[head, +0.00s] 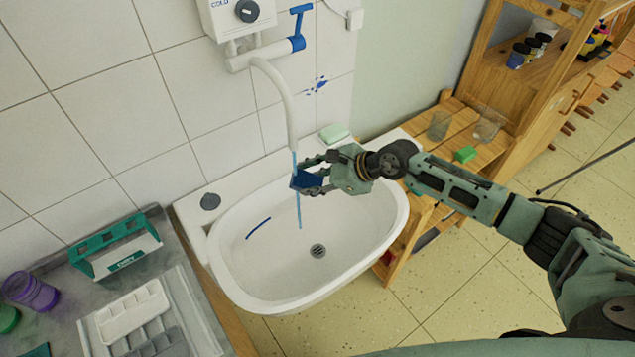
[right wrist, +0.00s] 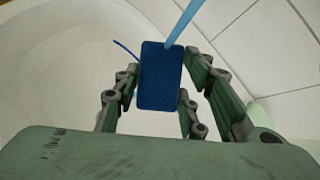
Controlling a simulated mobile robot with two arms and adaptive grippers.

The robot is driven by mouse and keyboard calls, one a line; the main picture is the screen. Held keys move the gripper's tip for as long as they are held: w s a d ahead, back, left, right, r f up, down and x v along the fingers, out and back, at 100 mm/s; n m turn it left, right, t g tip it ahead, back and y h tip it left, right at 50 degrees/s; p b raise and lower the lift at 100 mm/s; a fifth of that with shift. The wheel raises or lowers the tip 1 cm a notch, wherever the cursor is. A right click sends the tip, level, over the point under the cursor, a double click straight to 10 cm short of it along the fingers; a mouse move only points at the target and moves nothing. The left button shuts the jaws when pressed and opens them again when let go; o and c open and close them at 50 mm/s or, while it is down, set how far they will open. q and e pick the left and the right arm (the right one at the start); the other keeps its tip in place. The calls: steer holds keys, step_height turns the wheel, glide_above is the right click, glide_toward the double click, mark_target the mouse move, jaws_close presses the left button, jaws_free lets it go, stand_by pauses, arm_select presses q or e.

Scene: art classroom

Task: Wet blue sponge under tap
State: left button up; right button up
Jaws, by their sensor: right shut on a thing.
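The blue sponge (head: 306,181) is held over the white sink basin (head: 355,228), just under the tap spout (head: 278,80). My right gripper (head: 312,172) is shut on it. A thin blue stream of water (head: 298,208) runs from the spout down past the sponge into the basin. In the right wrist view the dark blue sponge (right wrist: 161,78) sits between the fingers of my right gripper (right wrist: 160,90), and the water stream (right wrist: 181,22) meets its top edge. The blue tap lever (head: 299,28) is at the top. My left gripper is not in view.
A pale green soap bar (head: 334,132) lies on the sink's back ledge. A blue streak (head: 258,228) marks the basin near the drain (head: 318,251). A counter with a green-and-white box (head: 115,248) and white tray (head: 134,310) is at left. A wooden shelf (head: 480,140) stands at right.

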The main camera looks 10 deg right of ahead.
stand_by(0.5)
steer(key=shift+s+d+p, duration=0.3)
steer(key=shift+s+d, duration=0.55)
steer(key=shift+s, duration=0.1)
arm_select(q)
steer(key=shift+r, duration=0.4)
arm_select(e)
steer(key=s+d, duration=0.1)
steer(key=s, duration=0.1)
steer(key=s+d, duration=0.2)
steer(key=shift+s+d, duration=0.1)
steer(key=shift+d, duration=0.15)
stand_by(0.3)
arm_select(q)
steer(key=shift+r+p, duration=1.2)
steer(key=shift+p, duration=0.15)
arm_select(e)
steer(key=s+v, duration=0.1)
steer(key=v, duration=0.5)
steer(key=shift+a, duration=0.25)
